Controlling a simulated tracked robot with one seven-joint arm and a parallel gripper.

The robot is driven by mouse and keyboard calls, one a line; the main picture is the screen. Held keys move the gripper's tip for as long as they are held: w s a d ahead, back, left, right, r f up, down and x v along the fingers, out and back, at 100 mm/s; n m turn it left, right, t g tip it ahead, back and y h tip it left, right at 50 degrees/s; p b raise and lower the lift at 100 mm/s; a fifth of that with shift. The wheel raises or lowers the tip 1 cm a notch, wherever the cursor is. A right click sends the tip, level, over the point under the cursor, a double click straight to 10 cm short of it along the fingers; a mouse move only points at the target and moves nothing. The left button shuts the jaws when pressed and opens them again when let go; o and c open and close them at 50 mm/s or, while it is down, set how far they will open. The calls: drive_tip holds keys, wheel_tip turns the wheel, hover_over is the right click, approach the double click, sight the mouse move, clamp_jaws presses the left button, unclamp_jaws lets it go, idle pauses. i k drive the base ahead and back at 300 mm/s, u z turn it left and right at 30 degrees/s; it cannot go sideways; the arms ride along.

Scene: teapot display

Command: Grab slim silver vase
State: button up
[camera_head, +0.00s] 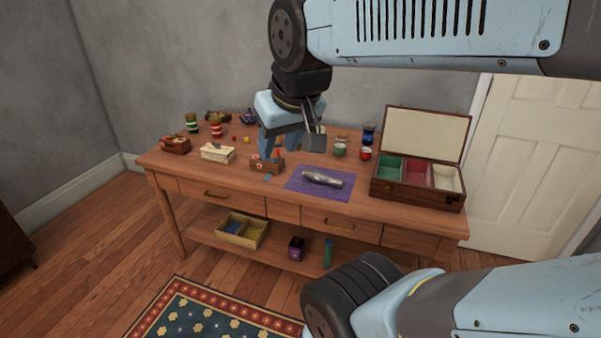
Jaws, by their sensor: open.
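The slim silver vase (323,178) lies on its side on a purple cloth (298,182) near the front of the wooden table. My gripper (281,153) hangs over the table, behind and to the left of the vase, pointing down. Its blue jaws are apart and I see nothing held between them. The gripper does not touch the vase. The whole length of the vase shows, with nothing in front of it.
An open wooden box (418,192) with coloured compartments stands right of the cloth. A small red-brown box (266,166) is to its left. Green (339,150) and red (365,154) cups stand behind. The cream box (217,153) is further left.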

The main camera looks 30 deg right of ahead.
sight(317, 177)
drive_tip(key=u, duration=0.05)
drive_tip(key=i, duration=0.9)
drive_tip(key=z, duration=0.05)
